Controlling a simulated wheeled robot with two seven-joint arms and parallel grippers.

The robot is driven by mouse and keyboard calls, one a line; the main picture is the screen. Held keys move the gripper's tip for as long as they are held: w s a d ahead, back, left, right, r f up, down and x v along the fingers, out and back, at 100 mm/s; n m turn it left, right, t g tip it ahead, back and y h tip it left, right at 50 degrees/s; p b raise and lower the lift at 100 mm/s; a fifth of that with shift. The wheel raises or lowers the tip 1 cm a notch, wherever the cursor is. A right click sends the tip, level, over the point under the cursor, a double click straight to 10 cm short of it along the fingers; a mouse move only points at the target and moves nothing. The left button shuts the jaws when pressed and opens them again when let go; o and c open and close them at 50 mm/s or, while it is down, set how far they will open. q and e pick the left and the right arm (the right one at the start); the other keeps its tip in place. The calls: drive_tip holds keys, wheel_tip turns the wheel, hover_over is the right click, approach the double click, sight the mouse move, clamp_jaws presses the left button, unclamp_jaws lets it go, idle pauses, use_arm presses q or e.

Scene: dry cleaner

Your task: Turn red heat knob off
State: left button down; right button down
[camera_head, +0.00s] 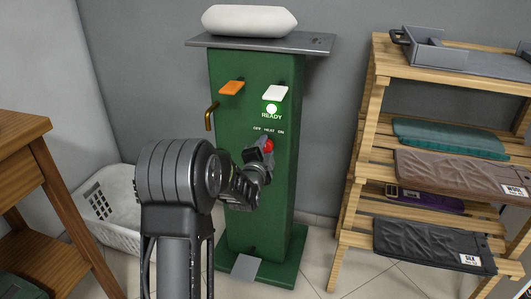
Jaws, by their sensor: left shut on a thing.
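The red heat knob (268,146) sits on the front of a green pedestal (233,120), just under the small "OFF HEAT ON" label. Only part of the knob shows; the rest is hidden behind my gripper, so which way it points cannot be told. My left gripper (263,150) reaches to the pedestal from the lower left and is shut on the red heat knob. My right gripper is not in view.
A brass hook (210,116) juts out at left. A wooden rack (352,190) stands close at right, a white basket (118,237) at left.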

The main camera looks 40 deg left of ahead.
use_arm(q)
drive_tip(key=n+b, duration=0.2)
drive_tip(key=n, duration=0.1)
drive_tip(key=n+h+b, duration=0.1)
drive_tip(key=n+b, duration=0.1)
drive_tip(key=shift+f, duration=0.3)
drive_tip(key=shift+r+n+h+b, duration=0.15)
drive_tip(key=shift+n+h+b, duration=0.15)
drive_tip(key=shift+n+b, duration=0.85)
drive_tip(key=c, duration=0.9)
unclamp_jaws()
drive_tip(key=shift+r, duration=0.1)
drive_tip(key=shift+s, duration=0.1)
